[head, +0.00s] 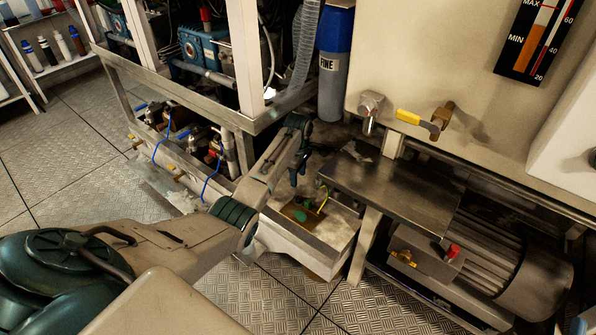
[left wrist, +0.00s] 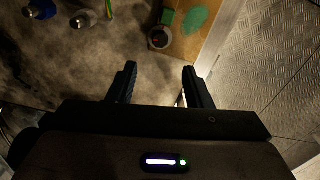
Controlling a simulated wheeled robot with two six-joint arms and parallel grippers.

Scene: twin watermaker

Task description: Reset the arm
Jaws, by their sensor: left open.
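My left arm reaches in from the left in the head view, and its gripper (head: 296,178) hangs over a shallow beige tray (head: 268,238) at the middle. In the left wrist view the two black fingers of my left gripper (left wrist: 160,84) stand well apart with nothing between them. Below and beyond them is a grey stained surface, with a brown board (left wrist: 187,42) bearing a green patch. My right gripper is not in either view.
A metal shelf (head: 390,190) is right of the tray, above a motor (head: 490,270). A yellow-handled valve (head: 420,121) sits on the beige panel. A blue-topped filter housing (head: 333,75) stands behind. Metal floor lies in front.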

